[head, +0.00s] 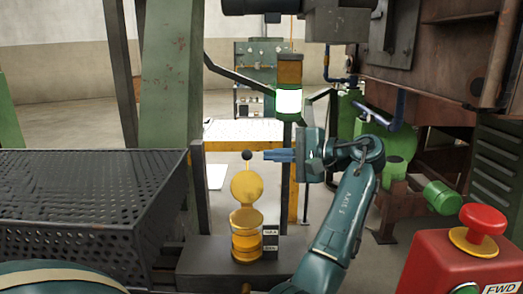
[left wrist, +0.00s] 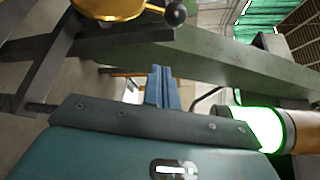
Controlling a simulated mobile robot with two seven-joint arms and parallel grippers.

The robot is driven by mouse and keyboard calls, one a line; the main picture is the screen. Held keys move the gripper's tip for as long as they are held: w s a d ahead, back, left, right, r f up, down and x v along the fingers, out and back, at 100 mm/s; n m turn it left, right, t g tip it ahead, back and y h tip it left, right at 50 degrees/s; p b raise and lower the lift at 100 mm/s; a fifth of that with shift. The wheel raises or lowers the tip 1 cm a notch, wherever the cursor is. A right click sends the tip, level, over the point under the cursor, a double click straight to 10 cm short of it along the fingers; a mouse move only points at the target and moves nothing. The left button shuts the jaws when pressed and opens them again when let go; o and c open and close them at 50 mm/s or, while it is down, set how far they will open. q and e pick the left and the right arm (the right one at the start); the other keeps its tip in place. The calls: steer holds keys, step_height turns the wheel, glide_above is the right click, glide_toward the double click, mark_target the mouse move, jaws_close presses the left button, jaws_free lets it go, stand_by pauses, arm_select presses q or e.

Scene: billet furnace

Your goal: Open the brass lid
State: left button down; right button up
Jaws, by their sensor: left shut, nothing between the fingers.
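The brass lid (head: 243,186) is a round disc that stands raised above the brass cylinder (head: 246,240), its flat face toward me. A black ball knob (head: 247,155) sits at its top edge. My left gripper (head: 267,155) is shut and empty, its blue fingers pointing left at knob height, just right of the knob with a small gap showing. In the left wrist view, the shut fingers (left wrist: 160,72) show in the middle, and part of the lid (left wrist: 110,6) with its knob (left wrist: 175,13) shows at the top edge, clear of the fingers. My right gripper is not in view.
A perforated dark metal box (head: 80,200) stands at the left. A red control box (head: 440,265) with a red push button (head: 482,219) is at the lower right. Rusty machinery fills the upper right.

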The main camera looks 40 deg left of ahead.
mark_target(247, 176)
arm_select(q)
steer(key=s, duration=0.1)
steer(key=s+p, duration=0.1)
steer(key=s+a+r+p, duration=0.1)
steer(key=shift+s, duration=0.4)
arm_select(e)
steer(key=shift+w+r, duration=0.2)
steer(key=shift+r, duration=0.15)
arm_select(q)
steer(key=shift+a, duration=0.1)
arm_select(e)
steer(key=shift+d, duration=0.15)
